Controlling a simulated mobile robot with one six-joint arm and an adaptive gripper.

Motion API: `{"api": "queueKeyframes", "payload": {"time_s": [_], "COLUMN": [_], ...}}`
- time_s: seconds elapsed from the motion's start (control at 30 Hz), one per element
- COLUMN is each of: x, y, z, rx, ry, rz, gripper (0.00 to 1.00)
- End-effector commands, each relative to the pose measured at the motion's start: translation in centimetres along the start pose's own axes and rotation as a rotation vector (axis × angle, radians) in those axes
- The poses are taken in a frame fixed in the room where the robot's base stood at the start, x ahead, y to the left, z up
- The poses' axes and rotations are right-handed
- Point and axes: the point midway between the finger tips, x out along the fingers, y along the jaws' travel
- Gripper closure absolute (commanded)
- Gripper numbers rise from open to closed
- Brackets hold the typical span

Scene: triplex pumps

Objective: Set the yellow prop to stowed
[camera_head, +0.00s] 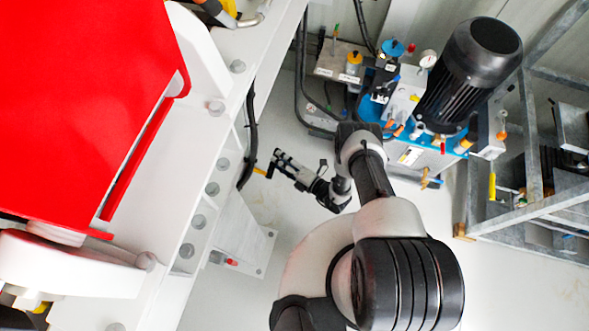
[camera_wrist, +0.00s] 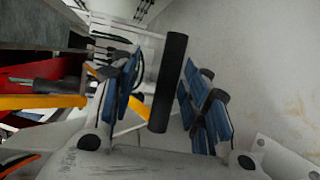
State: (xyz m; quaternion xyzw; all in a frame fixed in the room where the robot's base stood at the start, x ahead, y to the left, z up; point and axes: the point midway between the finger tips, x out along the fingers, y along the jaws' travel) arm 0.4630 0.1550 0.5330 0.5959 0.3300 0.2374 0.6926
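My gripper (camera_head: 277,168) is beside the white frame of the red-covered machine in the head view. A small yellow piece (camera_head: 260,171) shows just left of its fingertips. In the wrist view my gripper (camera_wrist: 165,100) has its blue-padded fingers apart. A black cylinder (camera_wrist: 168,82) stands slightly tilted between them, with a visible gap to the right finger. A yellow bar (camera_wrist: 45,101) runs across the left side, and more yellow shows behind the left finger. I cannot tell which yellow part is the prop, or whether the black cylinder belongs to it.
The white machine frame (camera_head: 215,150) and a black hose (camera_head: 250,135) are close to my gripper. A blue and grey pump unit with a black motor (camera_head: 468,75) stands at upper right, beside a metal rack (camera_head: 530,205). Pale floor (camera_head: 285,215) lies below my gripper.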

Motion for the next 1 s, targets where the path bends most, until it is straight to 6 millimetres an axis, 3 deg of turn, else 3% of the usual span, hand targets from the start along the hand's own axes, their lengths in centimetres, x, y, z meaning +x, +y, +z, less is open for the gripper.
{"api": "queueKeyframes", "payload": {"time_s": [0.2, 0.4, 0.6, 1.0], "x": [-5.0, -7.8, -8.8, -8.9], "y": [0.0, -0.1, 0.0, 0.0], "z": [0.2, 0.2, 0.0, 0.0], "rx": [0.005, 0.003, 0.000, 0.001], "ry": [-0.008, -0.005, -0.002, 0.000], "rz": [-0.001, -0.002, -0.001, -0.001], "gripper": [0.59, 0.59, 0.59, 0.59]}}
